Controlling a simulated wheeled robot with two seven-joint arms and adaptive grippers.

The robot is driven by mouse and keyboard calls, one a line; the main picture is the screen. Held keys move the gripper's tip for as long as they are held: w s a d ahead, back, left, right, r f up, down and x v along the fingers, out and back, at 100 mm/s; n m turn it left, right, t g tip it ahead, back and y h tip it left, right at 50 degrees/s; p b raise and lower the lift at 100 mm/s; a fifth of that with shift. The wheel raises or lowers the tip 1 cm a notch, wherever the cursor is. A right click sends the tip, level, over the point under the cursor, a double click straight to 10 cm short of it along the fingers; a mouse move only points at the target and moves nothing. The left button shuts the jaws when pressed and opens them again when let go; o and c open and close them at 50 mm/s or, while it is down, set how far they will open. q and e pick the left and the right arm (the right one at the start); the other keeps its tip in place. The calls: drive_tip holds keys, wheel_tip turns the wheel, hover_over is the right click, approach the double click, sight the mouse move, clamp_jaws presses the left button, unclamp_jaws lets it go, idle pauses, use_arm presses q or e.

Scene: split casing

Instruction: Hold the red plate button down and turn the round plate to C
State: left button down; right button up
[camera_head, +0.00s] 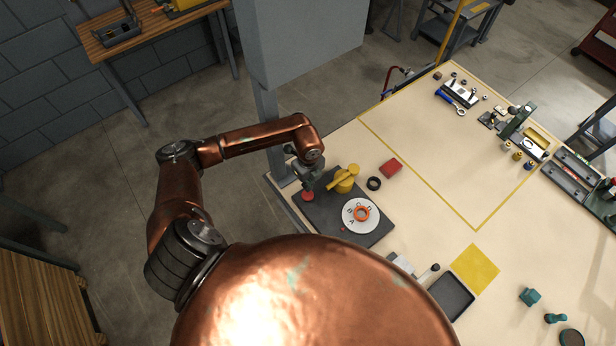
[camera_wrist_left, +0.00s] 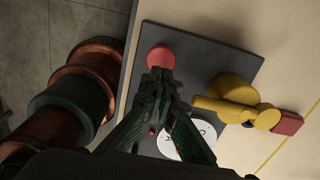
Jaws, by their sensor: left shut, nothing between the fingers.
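The red button (camera_head: 308,196) sits near the left corner of a dark base plate (camera_head: 325,212). It also shows in the left wrist view (camera_wrist_left: 160,57). My left gripper (camera_head: 306,188) is shut and empty, pointing down at the button. Its fingertips (camera_wrist_left: 160,74) overlap the button's edge in the wrist view; I cannot tell whether they touch it or press it down. The white round plate (camera_head: 347,223) has letters and an orange ring (camera_head: 362,213) at its middle. In the wrist view the gripper partly hides the round plate (camera_wrist_left: 170,146). My right gripper is not in view.
A yellow lever on a post (camera_head: 345,181) stands on the base, close to the button and round plate. A black ring (camera_head: 373,183) and red block (camera_head: 391,168) lie beside it. A dark tray (camera_head: 451,297) and yellow square (camera_head: 475,269) lie nearer. The outlined table middle is clear.

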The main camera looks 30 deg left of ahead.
sight(308, 195)
use_arm(q)
wheel_tip(308, 195, down, 5)
drive_tip(key=shift+r+p, duration=0.1)
drive_tip(key=shift+p, duration=0.35)
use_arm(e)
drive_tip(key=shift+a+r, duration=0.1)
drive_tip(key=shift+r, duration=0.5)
